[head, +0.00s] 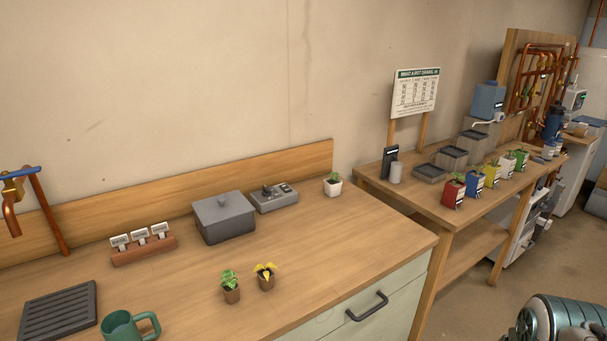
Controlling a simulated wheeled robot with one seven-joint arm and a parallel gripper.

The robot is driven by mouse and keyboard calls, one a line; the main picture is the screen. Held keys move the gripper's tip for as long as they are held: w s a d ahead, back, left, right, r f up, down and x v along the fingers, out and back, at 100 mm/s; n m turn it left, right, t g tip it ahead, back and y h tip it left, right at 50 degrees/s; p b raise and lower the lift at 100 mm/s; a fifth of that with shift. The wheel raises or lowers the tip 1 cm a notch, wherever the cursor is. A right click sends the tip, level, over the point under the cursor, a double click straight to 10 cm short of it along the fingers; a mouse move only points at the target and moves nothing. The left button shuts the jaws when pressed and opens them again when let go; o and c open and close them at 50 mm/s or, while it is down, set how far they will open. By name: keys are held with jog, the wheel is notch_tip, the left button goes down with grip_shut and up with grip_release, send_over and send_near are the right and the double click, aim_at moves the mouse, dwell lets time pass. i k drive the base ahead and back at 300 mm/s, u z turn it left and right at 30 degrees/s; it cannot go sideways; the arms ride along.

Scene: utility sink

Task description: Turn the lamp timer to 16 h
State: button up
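A low grey box with a dark knob on top (273,197) sits at the back of the wooden counter, against the backboard. It looks like the lamp timer, but its markings are too small to read, so I cannot tell which hour the knob points to. A small light panel shows on its right part. It stands just right of a grey lidded box (223,217). My gripper is not in view.
A white potted plant (333,184) stands right of the knob box. Two small seedlings (231,287) (266,277), a green mug (131,326), a dark slatted tray (58,312) and a label holder (144,250) occupy the counter. Its right front is clear. A plant bench (420,199) stands right.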

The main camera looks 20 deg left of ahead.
aim_at(267, 192)
jog(key=i, duration=0.65)
jog(key=u, duration=1.75)
jog(key=i, duration=0.5)
jog(key=u, duration=0.05)
